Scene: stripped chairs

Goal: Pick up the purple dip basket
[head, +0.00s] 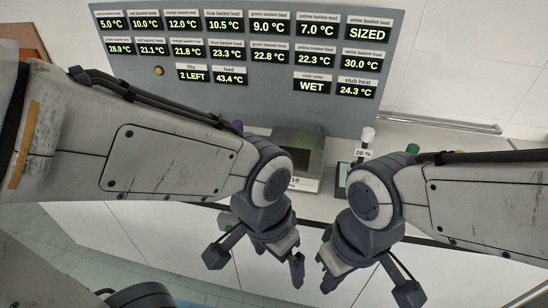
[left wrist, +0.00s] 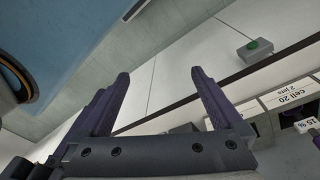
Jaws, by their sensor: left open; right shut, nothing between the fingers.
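No whole purple dip basket can be made out. In the head view a small purple top (head: 238,126) shows just behind my left forearm, and its lower part is hidden. In the left wrist view a purple piece (left wrist: 316,140) shows at the right edge beside a "15 %" label; I cannot tell whether it is the basket. My left gripper (head: 296,272) hangs in front of the bench, open and empty; its two fingers also show apart in the left wrist view (left wrist: 160,76). My right gripper (head: 328,282) hangs close to its right, shut and empty.
A grey display board (head: 300,95) stands at the back. A scale-like device (head: 298,150) sits on the bench between my arms. A white-topped item (head: 367,135) with a "20 %" label and a green top (head: 412,149) stand to its right. White cabinet fronts (head: 300,225) lie below.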

